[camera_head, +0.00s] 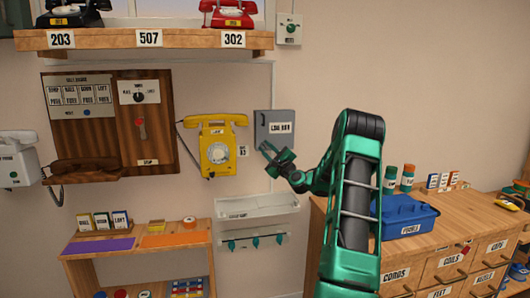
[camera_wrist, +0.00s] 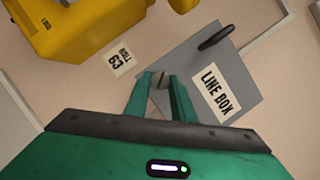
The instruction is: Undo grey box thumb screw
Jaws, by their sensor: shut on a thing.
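The grey box (camera_head: 289,116), labelled "LINE BOX", is on the wall to the right of the yellow phone. It also shows, tilted, in the wrist view (camera_wrist: 205,62), with a dark handle (camera_wrist: 216,37) on its face. My gripper (camera_head: 266,148) is at the box's lower left corner. In the wrist view, my gripper (camera_wrist: 160,79) has its two green fingers closed around the small grey thumb screw (camera_wrist: 158,82) at the box's edge. The fingers hide part of the screw. In the head view the gripper covers it.
The yellow dial phone (camera_head: 216,146) hangs close to the left, with a small tag (camera_wrist: 119,58) between it and the box. A white tray (camera_head: 258,207) is on the wall below. A wooden cabinet with a blue toolbox (camera_head: 405,214) stands at right.

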